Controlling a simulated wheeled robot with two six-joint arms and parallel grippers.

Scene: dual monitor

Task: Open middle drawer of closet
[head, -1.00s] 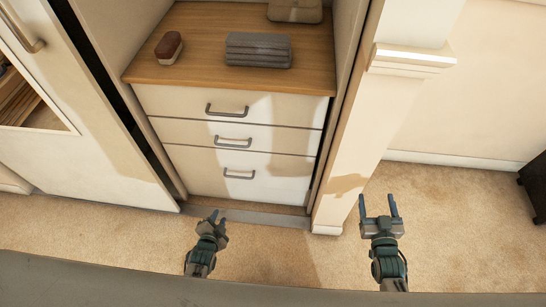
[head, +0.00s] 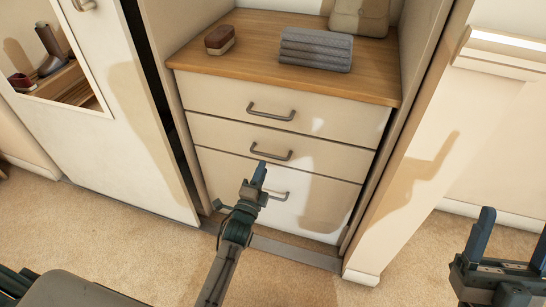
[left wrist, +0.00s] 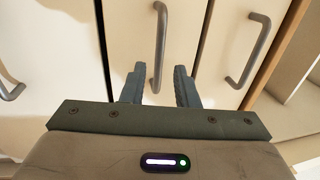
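The closet holds a white chest with three drawers, all closed. The middle drawer (head: 320,150) has a dark bar handle (head: 270,154). My left gripper (head: 261,172) is just below this handle in the head view and covers part of the bottom drawer's handle (head: 279,195). In the left wrist view my left gripper (left wrist: 159,75) is open, with the middle handle (left wrist: 159,40) lined up between its fingers. I cannot tell whether they touch it. My right gripper (head: 513,235) is open and empty at the right edge.
The top drawer's handle (head: 271,112) is above. Folded grey towels (head: 316,49), a brown brush (head: 220,40) and a bag (head: 359,17) are on the wooden top (head: 290,68). A sliding door (head: 125,110) stands left and a white post (head: 410,160) right. Carpet is clear in front.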

